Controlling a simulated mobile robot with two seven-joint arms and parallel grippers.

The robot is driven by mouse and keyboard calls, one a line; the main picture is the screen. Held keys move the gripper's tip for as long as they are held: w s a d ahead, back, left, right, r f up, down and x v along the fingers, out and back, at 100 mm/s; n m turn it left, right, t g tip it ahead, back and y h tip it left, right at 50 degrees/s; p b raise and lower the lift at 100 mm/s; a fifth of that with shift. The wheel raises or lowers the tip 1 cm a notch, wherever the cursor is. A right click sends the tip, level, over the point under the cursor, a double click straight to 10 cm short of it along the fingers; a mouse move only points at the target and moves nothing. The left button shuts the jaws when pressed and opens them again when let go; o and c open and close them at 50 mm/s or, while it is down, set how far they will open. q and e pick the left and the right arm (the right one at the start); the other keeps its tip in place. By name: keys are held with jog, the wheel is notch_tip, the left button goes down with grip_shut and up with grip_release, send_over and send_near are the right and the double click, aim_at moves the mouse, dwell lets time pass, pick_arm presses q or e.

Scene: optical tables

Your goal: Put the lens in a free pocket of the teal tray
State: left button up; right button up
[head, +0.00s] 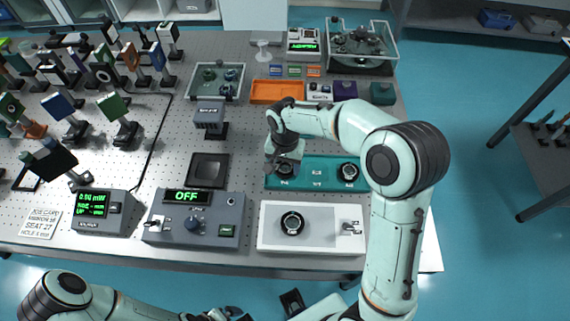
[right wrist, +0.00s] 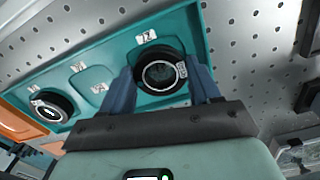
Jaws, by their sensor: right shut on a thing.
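The teal tray (head: 316,186) lies on the optical table. My right gripper (head: 284,166) is over its left end, pointing down. In the right wrist view its two blue fingers (right wrist: 164,88) are shut on a round black-rimmed lens (right wrist: 160,72), with a small label on its rim. This lens is within the outline of an end pocket; I cannot tell whether it touches the floor. A second black lens (head: 348,171) sits in the tray's right end and shows in the right wrist view (right wrist: 50,108). Middle pockets (right wrist: 95,76) look empty. My left gripper is unclear at the bottom edge.
A white plate (head: 330,237) with a black round mount stands in front of the tray. A grey box with an OFF display (head: 195,215) is to its left. An orange tray (head: 276,92) and a dark green block (head: 383,93) are behind. Several posted optics crowd the left.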

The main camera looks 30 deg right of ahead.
aim_at(285, 168)
jog(key=shift+f, duration=0.2)
jog(key=o, duration=0.8)
pick_arm(q)
jog(key=shift+f, duration=0.1)
pick_arm(e)
jog(key=shift+r, duration=0.1)
jog(key=shift+r, duration=0.25)
pick_arm(q)
jog(key=shift+w+r+p, duration=0.25)
jog(key=shift+r+p, duration=0.1)
jog(key=shift+r, duration=0.15)
jog(key=shift+w+r+p, duration=0.2)
jog(key=shift+r+p, duration=0.15)
jog(key=shift+r, duration=0.1)
pick_arm(e)
notch_tip(285, 168, up, 12)
pick_arm(q)
jog(key=shift+s, duration=0.1)
pick_arm(e)
jog(key=shift+f, duration=0.2)
